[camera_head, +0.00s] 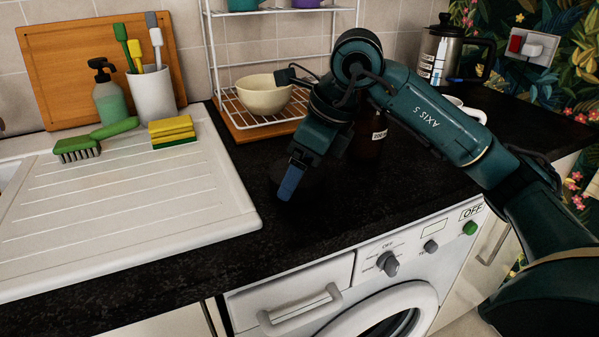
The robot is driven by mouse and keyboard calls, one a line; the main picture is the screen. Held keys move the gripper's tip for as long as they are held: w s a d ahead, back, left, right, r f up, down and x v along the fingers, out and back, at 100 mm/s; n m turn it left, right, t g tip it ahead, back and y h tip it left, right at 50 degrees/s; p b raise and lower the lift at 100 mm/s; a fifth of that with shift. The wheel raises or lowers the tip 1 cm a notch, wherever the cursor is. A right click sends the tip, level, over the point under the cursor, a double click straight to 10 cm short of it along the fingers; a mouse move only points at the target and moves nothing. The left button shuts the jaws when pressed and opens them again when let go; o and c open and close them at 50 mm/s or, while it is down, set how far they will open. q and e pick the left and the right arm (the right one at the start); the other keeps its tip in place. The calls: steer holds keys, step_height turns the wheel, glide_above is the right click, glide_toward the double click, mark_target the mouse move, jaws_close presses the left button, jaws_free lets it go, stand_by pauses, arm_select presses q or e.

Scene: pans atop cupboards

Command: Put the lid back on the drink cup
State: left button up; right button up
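My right arm reaches in from the right over the black countertop. Its gripper (288,184) points down near the counter's front, with a blue fingertip showing; whether the fingers are open or shut is not clear. A dark rounded shape (276,173), possibly the lid, lies right behind the fingertip and barely stands out from the counter. A dark brown container with a white label (379,135), possibly the drink cup, stands behind my arm and is largely hidden by it. My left gripper is not in view.
A cream bowl (264,94) sits on the wire rack behind the gripper. The sink drainer (130,205) with sponges (172,131) and a brush (77,149) is at left. A steel French press (440,58) and white mug (449,105) stand at back right.

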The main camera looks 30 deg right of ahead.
step_height(320, 180, up, 8)
steer(key=shift+r+p, duration=0.1)
steer(key=shift+p, duration=0.65)
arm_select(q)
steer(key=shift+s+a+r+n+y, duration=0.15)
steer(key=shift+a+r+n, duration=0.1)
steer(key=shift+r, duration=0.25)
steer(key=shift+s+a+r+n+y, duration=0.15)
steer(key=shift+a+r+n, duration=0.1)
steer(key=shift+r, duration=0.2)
arm_select(e)
steer(key=shift+r, duration=0.55)
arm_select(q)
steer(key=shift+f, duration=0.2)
